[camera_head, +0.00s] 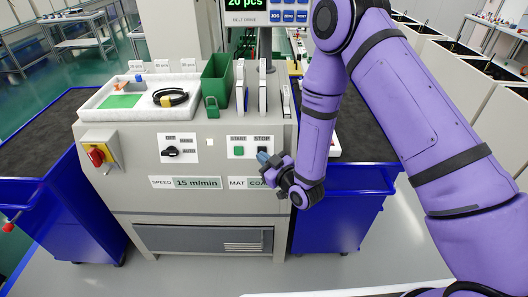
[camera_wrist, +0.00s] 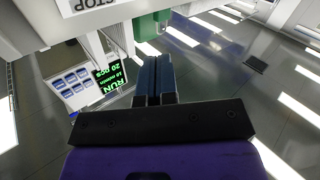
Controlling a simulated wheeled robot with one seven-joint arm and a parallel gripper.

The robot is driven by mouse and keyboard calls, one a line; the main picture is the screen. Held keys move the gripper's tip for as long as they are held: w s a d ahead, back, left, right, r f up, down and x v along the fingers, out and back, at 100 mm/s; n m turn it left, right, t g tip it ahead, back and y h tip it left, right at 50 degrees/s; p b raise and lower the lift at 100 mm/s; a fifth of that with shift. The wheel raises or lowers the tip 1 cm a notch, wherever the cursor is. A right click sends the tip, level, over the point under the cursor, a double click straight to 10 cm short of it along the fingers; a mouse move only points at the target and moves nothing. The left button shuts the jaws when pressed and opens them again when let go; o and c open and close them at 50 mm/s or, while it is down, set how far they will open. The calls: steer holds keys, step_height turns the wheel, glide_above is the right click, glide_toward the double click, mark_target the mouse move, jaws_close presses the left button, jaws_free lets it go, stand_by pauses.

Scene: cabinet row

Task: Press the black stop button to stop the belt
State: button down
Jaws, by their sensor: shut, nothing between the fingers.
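The black stop button (camera_head: 264,149) sits under the STOP label on the grey cabinet front in the head view, partly covered by my fingertips. In the wrist view its white STOP label (camera_wrist: 90,5) shows at the top edge, and the button itself is not clearly visible. My gripper (camera_head: 263,157) is shut and empty, its blue fingertips at the lower edge of the button. I cannot tell whether they touch it. The shut fingers also show in the wrist view (camera_wrist: 153,65). The display (camera_wrist: 109,76) reads RUN and 20 pcs.
The green start button (camera_head: 238,151) is just left of the stop button. A black rotary switch (camera_head: 170,151) and a red-and-yellow switch (camera_head: 97,155) are farther left. A white tray (camera_head: 95,103) and a green bin (camera_head: 216,80) stand on the cabinet top. Blue carts flank the cabinet.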

steer(key=shift+s+f, duration=0.5)
steer(key=shift+f, duration=0.15)
steer(key=shift+w, duration=0.15)
steer(key=w+f, duration=0.3)
steer(key=w, duration=0.5)
steer(key=shift+f, duration=0.15)
steer(key=shift+d, duration=0.1)
stand_by(1.8)
steer(key=shift+w+f, duration=0.15)
steer(key=shift+w, duration=0.2)
steer(key=shift+w+f, duration=0.15)
steer(key=shift+w, duration=0.25)
stand_by(0.8)
steer(key=shift+s, duration=0.2)
steer(key=shift+s+r, duration=0.3)
steer(key=shift+s, duration=0.3)
